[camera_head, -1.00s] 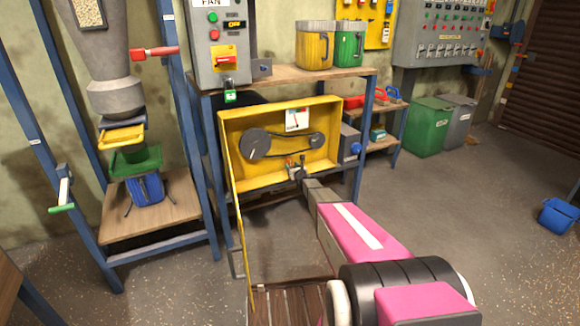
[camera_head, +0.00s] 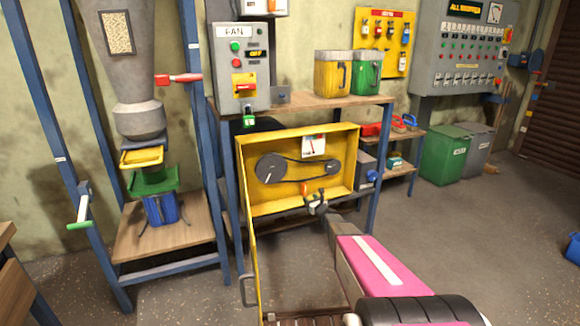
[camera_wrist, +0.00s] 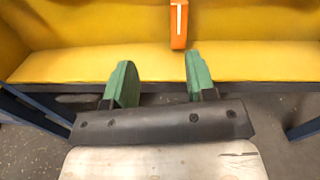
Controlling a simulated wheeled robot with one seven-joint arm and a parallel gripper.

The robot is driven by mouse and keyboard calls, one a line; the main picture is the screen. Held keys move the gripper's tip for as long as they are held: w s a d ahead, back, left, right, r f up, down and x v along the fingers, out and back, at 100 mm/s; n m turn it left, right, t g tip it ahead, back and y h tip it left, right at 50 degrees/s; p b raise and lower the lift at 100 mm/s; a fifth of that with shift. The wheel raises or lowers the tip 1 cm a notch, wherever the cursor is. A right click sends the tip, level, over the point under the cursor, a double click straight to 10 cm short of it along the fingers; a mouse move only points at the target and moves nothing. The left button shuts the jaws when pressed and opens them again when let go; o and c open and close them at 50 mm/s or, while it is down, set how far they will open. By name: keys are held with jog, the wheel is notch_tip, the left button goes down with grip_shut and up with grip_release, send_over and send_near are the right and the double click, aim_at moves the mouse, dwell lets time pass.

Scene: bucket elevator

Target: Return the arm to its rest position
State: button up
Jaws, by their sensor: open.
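My pink and grey arm (camera_head: 385,272) reaches forward from the lower right in the head view. My gripper (camera_head: 316,197) is at the lower front of an open yellow belt-drive housing (camera_head: 245,180). In the wrist view, my gripper's green fingers (camera_wrist: 160,75) stand wide apart with nothing between them. An orange handle-like piece (camera_wrist: 179,24) is ahead of the fingers, near the right one and apart from it, against the yellow housing (camera_wrist: 95,62).
The housing's yellow door (camera_head: 251,262) hangs open left of my arm. Blue frame posts (camera_head: 213,170) stand left, with a hopper (camera_head: 131,65). A wooden shelf (camera_head: 300,105) is above the housing. Green and grey bins (camera_head: 443,155) stand right. Floor right of my arm is clear.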

jog(key=s+a+r+n+g+y, duration=0.25)
jog(key=s+a+n+g, duration=0.3)
jog(key=s+n, duration=0.55)
jog(key=s+a+r+n+g+y, duration=0.1)
jog(key=s+a+r+n+g, duration=0.35)
jog(key=s+n, duration=0.65)
jog(key=s+d+n+g+h, duration=0.3)
jog(key=s+d+n+h, duration=0.1)
jog(key=s, duration=0.7)
jog(key=s+d+n+g+h, duration=0.3)
jog(key=s+h, duration=0.3)
jog(key=s, duration=0.6)
jog(key=shift+s+d+r+n+g, duration=0.3)
jog(key=shift+d+n, duration=0.15)
jog(key=shift+n, duration=0.35)
